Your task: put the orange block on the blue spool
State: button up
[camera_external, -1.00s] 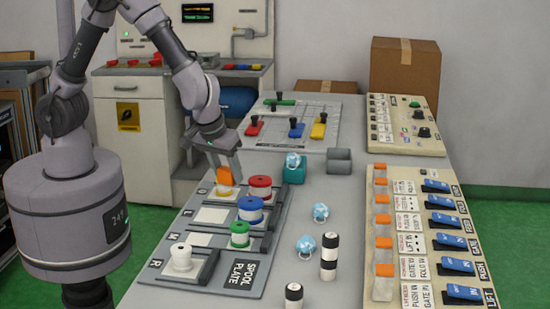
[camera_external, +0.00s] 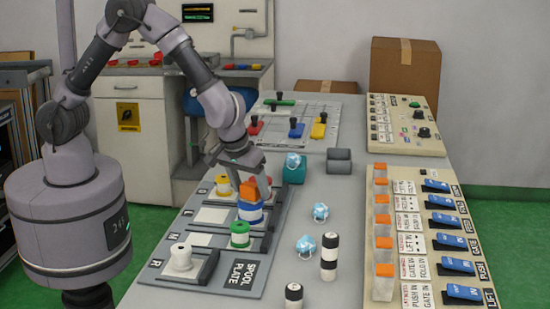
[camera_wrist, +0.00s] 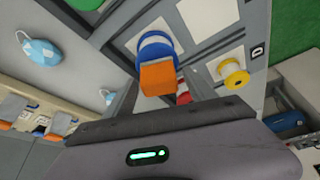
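The orange block (camera_external: 248,190) is between the fingers of my gripper (camera_external: 250,181), directly over the blue spool (camera_external: 250,213). The gripper looks shut on it. In the wrist view, the orange block (camera_wrist: 157,78) covers part of the blue spool (camera_wrist: 154,47), with a finger close at each side. I cannot tell whether the block touches the spool's top. The blue spool stands upright on the spool plate (camera_external: 205,271).
A yellow spool (camera_external: 224,186) and a green spool (camera_external: 240,234) stand near the blue one; a white spool (camera_external: 181,257) is at the front. A red spool (camera_wrist: 183,92) is mostly hidden.

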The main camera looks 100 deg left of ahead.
jog(key=shift+r+p, duration=0.4)
jog(key=shift+p, duration=0.1)
jog(key=s+d+r+m+p, duration=0.1)
jog(key=s+d+r+p, duration=0.1)
jog(key=r, duration=0.6)
jog(key=s+d+r+m+p, duration=0.1)
jog(key=s+d+r+m, duration=0.15)
jog(key=r, duration=0.55)
jog(key=s+r+m+t, duration=0.1)
jog(key=s+r+m, duration=0.2)
jog(key=s, duration=0.3)
jog(key=s+r+m+t+h, duration=0.1)
jog(key=s+r+m, duration=0.2)
jog(key=s+m, duration=0.3)
jog(key=s+r+m+t+h, duration=0.1)
jog(key=s+r+m+t, duration=0.1)
jog(key=s+m, duration=0.3)
jog(key=s+r, duration=0.1)
jog(key=s, duration=0.2)
jog(key=shift+r, duration=0.15)
